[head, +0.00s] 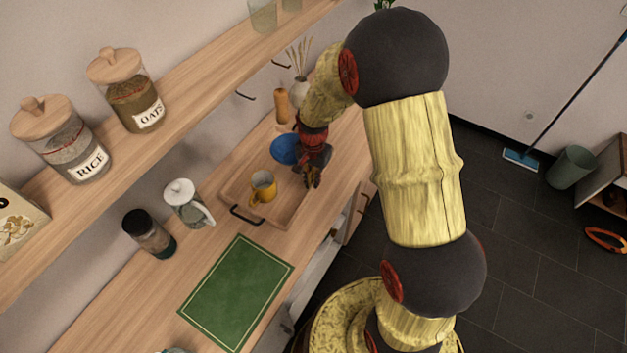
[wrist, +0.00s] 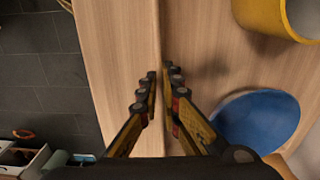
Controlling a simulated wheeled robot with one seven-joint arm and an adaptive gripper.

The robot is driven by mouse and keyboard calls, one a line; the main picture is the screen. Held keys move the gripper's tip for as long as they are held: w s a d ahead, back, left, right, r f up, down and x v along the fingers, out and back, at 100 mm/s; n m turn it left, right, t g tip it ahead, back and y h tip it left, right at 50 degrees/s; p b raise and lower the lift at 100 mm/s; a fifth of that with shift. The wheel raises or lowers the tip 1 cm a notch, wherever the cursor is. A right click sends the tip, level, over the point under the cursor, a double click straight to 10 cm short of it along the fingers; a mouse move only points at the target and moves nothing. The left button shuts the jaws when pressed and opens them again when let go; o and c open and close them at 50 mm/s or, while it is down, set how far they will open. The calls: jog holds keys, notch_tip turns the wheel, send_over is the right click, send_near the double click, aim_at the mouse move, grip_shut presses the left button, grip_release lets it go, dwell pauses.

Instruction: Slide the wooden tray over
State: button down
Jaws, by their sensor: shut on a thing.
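The wooden tray (head: 284,211) lies on the counter, with a dark handle at its near end. A yellow mug (head: 263,187) stands in it, and a blue bowl (head: 284,149) is at its far end. My gripper (head: 312,182) is at the tray's right long side, pointing down. In the wrist view my gripper (wrist: 163,88) has one finger on each side of the tray's thin side wall and is shut on it. The mug (wrist: 268,14) and bowl (wrist: 255,122) are inside the wall there, apart from the fingers.
A green mat (head: 237,289) lies on the counter, nearer than the tray, with a small gap between. A dark-lidded jar (head: 149,236) and a white-lidded pot (head: 187,204) stand left of the tray. A wooden grinder (head: 282,106) and a vase (head: 299,91) stand beyond it.

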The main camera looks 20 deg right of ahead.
jog(key=c, duration=2)
grip_release()
jog(key=shift+o, duration=0.4)
notch_tip(320, 180, up, 12)
